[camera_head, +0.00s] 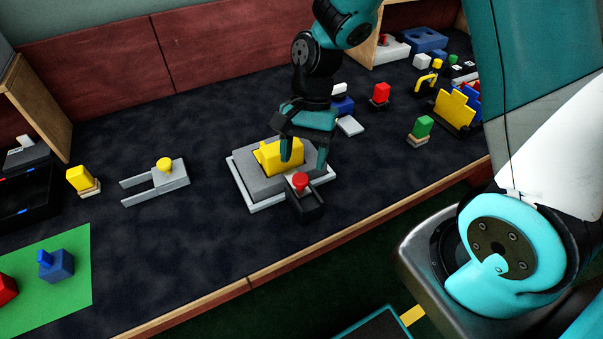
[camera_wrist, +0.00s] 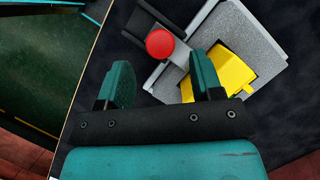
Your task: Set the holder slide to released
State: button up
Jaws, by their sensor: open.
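A grey holder (camera_head: 240,181) on a light base plate sits near the middle of the table. A yellow block (camera_head: 268,153) lies in it; it also shows in the wrist view (camera_wrist: 232,68). At the holder's front edge is the slide, a light bar with a red round knob (camera_head: 300,182), over a dark block (camera_head: 308,207). The knob also shows in the wrist view (camera_wrist: 160,43). My gripper (camera_head: 304,162) is open and empty, just above the holder beside the knob. In the wrist view its fingers (camera_wrist: 162,78) are apart, with the knob ahead between them, not clasped.
A grey fork-shaped fixture with a yellow knob (camera_head: 165,165) and a yellow block (camera_head: 80,180) stand to the left. Red (camera_head: 381,92) and green (camera_head: 421,127) blocks and a yellow stepped piece (camera_head: 456,107) stand to the right. The table's wooden front edge (camera_head: 262,276) is near the holder.

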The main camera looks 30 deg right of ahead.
aim_at(301, 178)
jog(key=shift+x, duration=2)
